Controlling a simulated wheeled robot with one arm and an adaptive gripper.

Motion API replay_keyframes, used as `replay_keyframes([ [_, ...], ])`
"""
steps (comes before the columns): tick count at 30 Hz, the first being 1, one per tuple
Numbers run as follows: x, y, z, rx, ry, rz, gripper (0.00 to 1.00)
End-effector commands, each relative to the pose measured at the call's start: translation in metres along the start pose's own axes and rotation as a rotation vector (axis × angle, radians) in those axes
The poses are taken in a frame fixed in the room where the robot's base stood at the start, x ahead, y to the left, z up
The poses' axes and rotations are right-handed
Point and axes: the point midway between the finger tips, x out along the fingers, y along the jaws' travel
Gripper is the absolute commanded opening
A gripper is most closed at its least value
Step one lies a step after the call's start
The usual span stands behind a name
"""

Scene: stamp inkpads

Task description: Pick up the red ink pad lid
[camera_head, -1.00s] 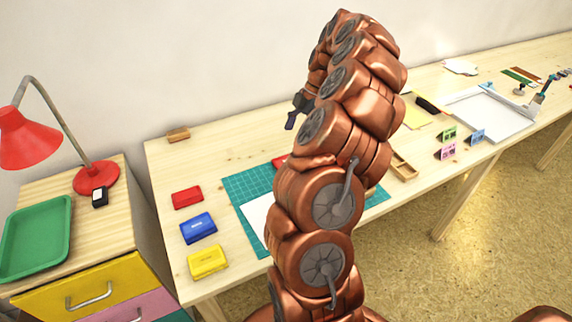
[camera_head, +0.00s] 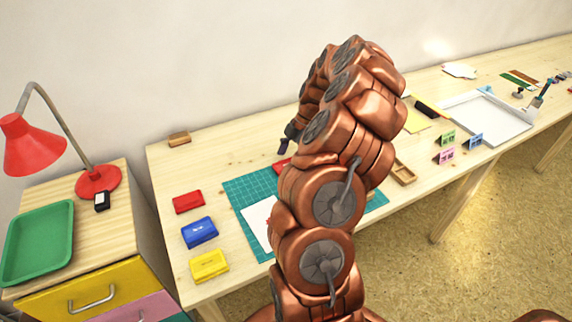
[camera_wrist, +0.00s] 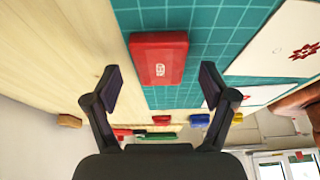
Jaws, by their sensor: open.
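A red, rounded rectangular piece with a white mark, looking like the ink pad lid (camera_wrist: 158,60), lies at the left edge of the green cutting mat in the wrist view. In the head view the red lid (camera_head: 281,165) shows only in part, mostly hidden by my arm. My gripper (camera_wrist: 160,88) is open and empty, its two dark fingers apart on either side of the lid's line, not touching it. In the head view my gripper (camera_head: 286,143) is just above and behind the lid. A red ink pad (camera_head: 188,201) lies on the table left of the mat.
A blue ink pad (camera_head: 199,231) and a yellow ink pad (camera_head: 208,265) lie in a row left of the green mat (camera_head: 240,187). White paper (camera_head: 257,222) lies on the mat. A small wooden block (camera_head: 179,138) is at the back. The table behind the mat is clear.

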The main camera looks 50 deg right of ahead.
Motion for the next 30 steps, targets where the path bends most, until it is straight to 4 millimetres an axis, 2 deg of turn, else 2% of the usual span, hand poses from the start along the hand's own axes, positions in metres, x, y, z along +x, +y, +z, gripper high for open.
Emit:
replay_keyframes([
  [8, 0.005, -0.0001, 0.0002, 0.001, 0.0, 0.001, 0.83],
  [22, 0.0049, 0.0, 0.0002, 0.001, 0.0, 0.0, 0.36],
  [30, 0.0038, 0.0001, -0.0002, 0.001, 0.0, 0.001, 0.35],
])
